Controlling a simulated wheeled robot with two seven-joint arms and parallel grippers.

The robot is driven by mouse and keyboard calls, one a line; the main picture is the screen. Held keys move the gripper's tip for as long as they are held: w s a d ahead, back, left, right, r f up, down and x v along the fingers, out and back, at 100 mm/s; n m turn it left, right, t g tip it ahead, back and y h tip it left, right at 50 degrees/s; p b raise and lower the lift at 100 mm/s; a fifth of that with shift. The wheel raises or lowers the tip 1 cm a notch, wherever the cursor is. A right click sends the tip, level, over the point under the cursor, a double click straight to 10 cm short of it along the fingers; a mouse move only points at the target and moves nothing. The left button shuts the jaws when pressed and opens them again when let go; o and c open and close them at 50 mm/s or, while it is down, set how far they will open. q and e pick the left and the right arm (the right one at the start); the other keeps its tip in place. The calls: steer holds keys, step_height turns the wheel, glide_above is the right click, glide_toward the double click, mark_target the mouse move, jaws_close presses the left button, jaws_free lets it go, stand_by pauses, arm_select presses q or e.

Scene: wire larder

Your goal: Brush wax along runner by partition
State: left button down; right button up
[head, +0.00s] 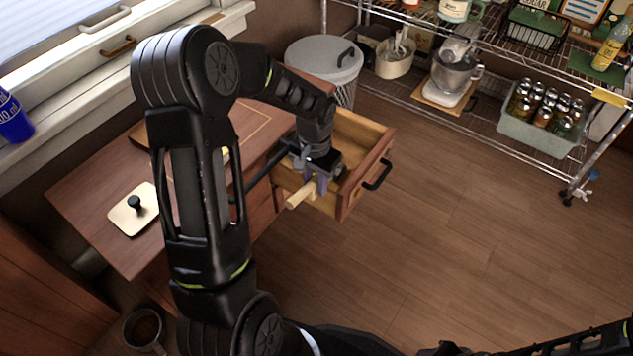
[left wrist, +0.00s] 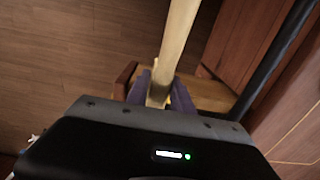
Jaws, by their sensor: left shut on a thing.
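A wooden drawer (head: 352,188) stands pulled out of the brown cabinet, with a black handle on its front. My left gripper (head: 316,184) is shut on a pale yellow stick (head: 298,196), over the drawer's near side. In the left wrist view the stick (left wrist: 178,40) runs up from between my left gripper's fingers (left wrist: 160,92). I cannot tell whether the stick is wax or a brush handle. The gripper and my arm hide part of the drawer's inside and near side. I cannot make out the runner or a partition. My right gripper is not in view.
The cabinet top (head: 95,198) holds a pale board with a black knob (head: 134,208). A grey lidded bin (head: 322,62) stands behind the drawer. A wire rack (head: 480,118) with cans and a mixer is at the back right. The wooden floor (head: 440,240) right of the drawer is clear.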

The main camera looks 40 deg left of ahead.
arm_select(q)
steer(key=shift+s+a+p, duration=0.1)
steer(key=shift+a+p, duration=0.2)
steer(key=shift+a, duration=2.15)
steer(key=shift+a+p, duration=0.1)
steer(key=shift+p, duration=0.25)
steer(key=shift+a, duration=0.35)
steer(key=shift+d, duration=0.1)
